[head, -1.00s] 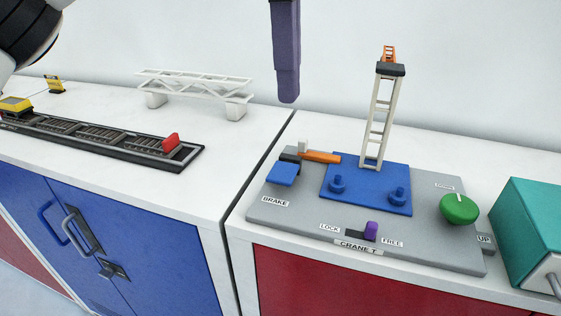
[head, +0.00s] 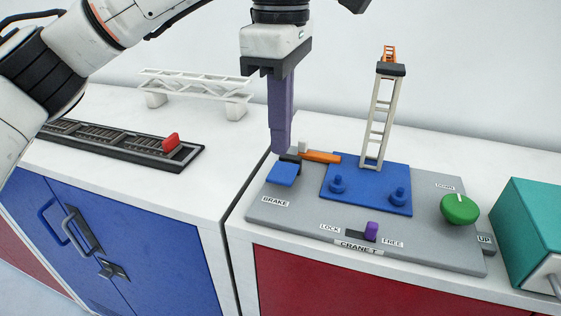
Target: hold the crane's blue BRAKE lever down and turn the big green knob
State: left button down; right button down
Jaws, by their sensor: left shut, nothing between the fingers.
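The crane's grey base plate (head: 300,216) lies on the right-hand counter. The blue BRAKE lever (head: 283,174) sits at its left end, above the BRAKE label. The big green knob (head: 459,208) is at the right end, between the DOWN and UP labels. My left gripper (head: 280,150) points straight down with its long purple fingers shut and empty. Its tips appear just above or behind the BRAKE lever; I cannot tell whether they touch it. My right gripper is not in view.
A white crane tower (head: 378,120) stands on a blue plate (head: 365,200), with an orange bar (head: 320,157) beside it. A purple LOCK/FREE slider (head: 371,230) is at the front. A teal box (head: 530,230) stands at the right. A track (head: 110,145) and white bridge (head: 195,85) are left.

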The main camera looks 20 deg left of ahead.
aim_at(280, 181)
pick_arm(q)
notch_tip(280, 181, down, 6)
jog(key=shift+r, duration=0.1)
dwell(0.5)
